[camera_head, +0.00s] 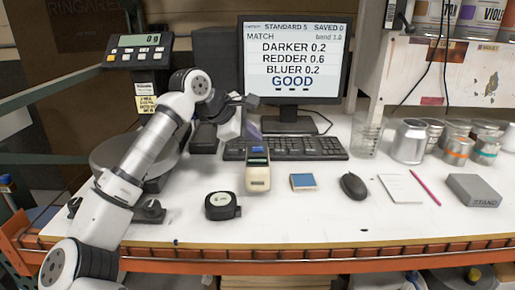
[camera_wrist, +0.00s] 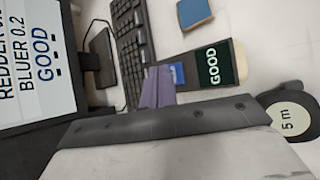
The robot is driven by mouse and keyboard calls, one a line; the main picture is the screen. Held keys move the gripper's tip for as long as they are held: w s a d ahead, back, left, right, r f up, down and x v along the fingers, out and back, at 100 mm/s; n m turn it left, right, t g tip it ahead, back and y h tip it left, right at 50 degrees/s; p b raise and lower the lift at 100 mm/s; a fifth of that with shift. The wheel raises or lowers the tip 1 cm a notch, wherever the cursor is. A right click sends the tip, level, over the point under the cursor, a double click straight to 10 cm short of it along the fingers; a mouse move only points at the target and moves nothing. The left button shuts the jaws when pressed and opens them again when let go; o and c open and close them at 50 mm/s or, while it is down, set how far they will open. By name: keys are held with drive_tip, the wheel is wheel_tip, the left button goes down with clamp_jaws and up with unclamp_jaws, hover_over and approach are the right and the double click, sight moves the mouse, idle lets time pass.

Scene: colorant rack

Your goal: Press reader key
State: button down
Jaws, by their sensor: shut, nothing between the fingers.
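The cream handheld reader (camera_head: 257,178) lies on the white bench in front of the keyboard. It also shows in the wrist view (camera_wrist: 240,62), its dark screen reading GOOD. Its blue key (camera_wrist: 178,73) is at the end nearest my fingers. My gripper (camera_head: 252,131) is just behind the reader's far end in the head view. Its purple fingers (camera_wrist: 157,88) are shut and empty, close beside the blue key in the wrist view. I cannot tell whether they touch it. The monitor (camera_head: 294,62) shows STANDARD 5, SAVED 0, MATCH, DARKER 0.2, REDDER 0.6, BLUER 0.2 and GOOD.
A black keyboard (camera_head: 310,148) lies behind the reader. A tape measure (camera_head: 221,206) is at its left, a blue-topped block (camera_head: 303,182) and a mouse (camera_head: 354,186) at its right. A glass (camera_head: 366,137) and several cans stand farther right. The bench's front strip is clear.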

sight(254, 149)
drive_tip(key=shift+f, duration=0.4)
drive_tip(key=shift+f+b, duration=0.35)
drive_tip(key=shift+b, duration=0.15)
idle(0.6)
drive_tip(key=shift+r+p, duration=0.5)
drive_tip(key=shift+r, duration=0.3)
drive_tip(key=shift+r+p, duration=1.8)
drive_tip(key=shift+r, duration=0.75)
